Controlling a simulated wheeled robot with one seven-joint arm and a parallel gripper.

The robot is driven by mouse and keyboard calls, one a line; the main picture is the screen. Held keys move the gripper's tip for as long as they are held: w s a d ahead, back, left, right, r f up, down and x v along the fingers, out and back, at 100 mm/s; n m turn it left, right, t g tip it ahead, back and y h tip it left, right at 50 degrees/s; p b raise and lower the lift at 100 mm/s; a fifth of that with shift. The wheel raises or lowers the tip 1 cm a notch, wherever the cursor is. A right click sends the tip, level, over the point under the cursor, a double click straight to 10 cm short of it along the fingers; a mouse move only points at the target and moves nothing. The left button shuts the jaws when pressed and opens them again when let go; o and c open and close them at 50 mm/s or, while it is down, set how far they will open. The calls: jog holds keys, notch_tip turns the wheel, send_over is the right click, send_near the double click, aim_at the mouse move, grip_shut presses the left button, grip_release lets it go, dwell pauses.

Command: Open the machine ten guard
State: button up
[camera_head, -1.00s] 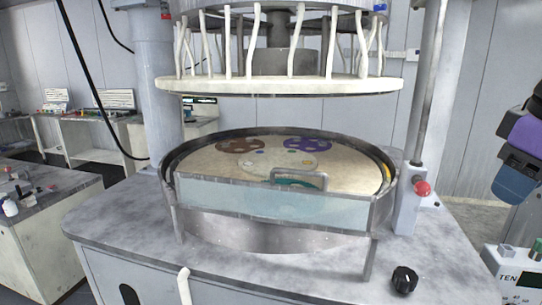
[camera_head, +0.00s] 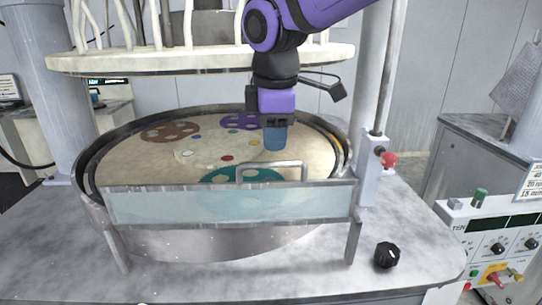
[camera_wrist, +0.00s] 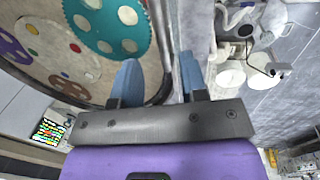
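Machine ten's guard (camera_head: 230,204) is a clear, pale-blue panel in a grey metal frame, standing upright across the front of the round platen. Its metal bar handle (camera_head: 272,167) rises from the top edge. My gripper (camera_head: 275,147), with blue fingers, points down just above and behind the handle in the head view, apart from it as far as I can see. In the wrist view my gripper (camera_wrist: 160,72) has its two fingers apart, with nothing clearly held. The guard's edge shows as a narrow strip beyond the fingers there; the handle is hard to make out.
The platen (camera_head: 165,165) carries brown, purple and teal carrier discs. A white upper plate (camera_head: 200,60) with hanging tubes is overhead, close to my arm. A post with a red knob (camera_head: 388,159) stands right of the guard. A control panel (camera_head: 495,245) marked TEN and a black knob (camera_head: 387,254) are at right.

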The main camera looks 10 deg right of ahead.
aim_at(274, 163)
jog(key=f, duration=0.2)
jog(key=w+f, duration=0.1)
jog(key=f, duration=0.2)
jog(key=shift+d+f, duration=0.1)
jog(key=shift+f, duration=0.25)
grip_shut()
